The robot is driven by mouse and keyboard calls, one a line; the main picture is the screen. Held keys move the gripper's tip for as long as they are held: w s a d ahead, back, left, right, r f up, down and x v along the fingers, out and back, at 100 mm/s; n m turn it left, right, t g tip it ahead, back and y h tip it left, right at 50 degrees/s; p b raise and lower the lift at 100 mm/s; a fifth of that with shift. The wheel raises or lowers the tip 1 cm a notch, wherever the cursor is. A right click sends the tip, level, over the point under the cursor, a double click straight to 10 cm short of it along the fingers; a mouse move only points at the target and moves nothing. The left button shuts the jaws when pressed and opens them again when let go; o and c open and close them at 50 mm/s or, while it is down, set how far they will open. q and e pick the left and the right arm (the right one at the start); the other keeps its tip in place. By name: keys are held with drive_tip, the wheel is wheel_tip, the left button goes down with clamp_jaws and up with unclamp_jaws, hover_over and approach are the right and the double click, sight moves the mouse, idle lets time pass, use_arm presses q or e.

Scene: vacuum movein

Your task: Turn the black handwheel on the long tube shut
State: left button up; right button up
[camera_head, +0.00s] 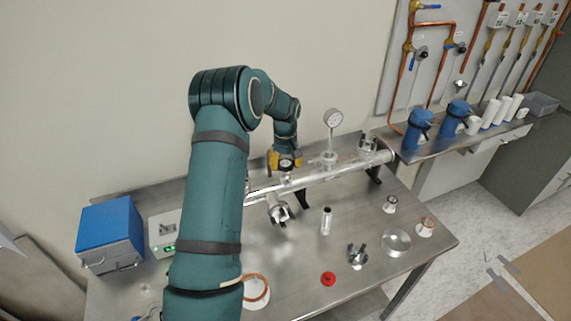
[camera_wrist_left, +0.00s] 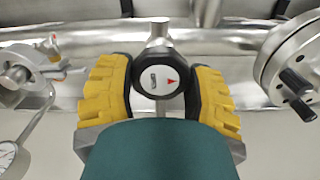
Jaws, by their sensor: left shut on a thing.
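The black handwheel (camera_head: 286,164) sits on a short stem on the long silvery tube (camera_head: 335,172), which lies across the bench on black supports. My teal arm hides part of the tube's left end. My right gripper is not in view.
A round gauge (camera_head: 333,118) stands up from the tube just right of the handwheel. Flanged side ports stick out nearby. Loose fittings, a red cap (camera_head: 328,279) and a blue box (camera_head: 110,234) stand on the steel bench (camera_head: 300,250). The wall is close behind.

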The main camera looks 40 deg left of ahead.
use_arm(q)
drive_tip(key=m, duration=0.4)
drive_tip(key=shift+m, duration=0.3)
drive_tip(key=m, duration=0.4)
drive_tip(key=shift+m, duration=0.3)
drive_tip(key=m, duration=0.4)
drive_tip(key=shift+m, duration=0.3)
drive_tip(key=m, duration=0.9)
drive_tip(key=shift+r+p, duration=0.1)
drive_tip(key=shift+p, duration=0.25)
drive_tip(key=m+p, duration=0.1)
drive_tip(key=m, duration=0.3)
drive_tip(key=shift+m, duration=0.3)
drive_tip(key=m+p, duration=0.1)
drive_tip(key=m, duration=0.3)
drive_tip(key=m+p, duration=0.1)
drive_tip(key=m, duration=0.3)
drive_tip(key=shift+m, duration=0.6)
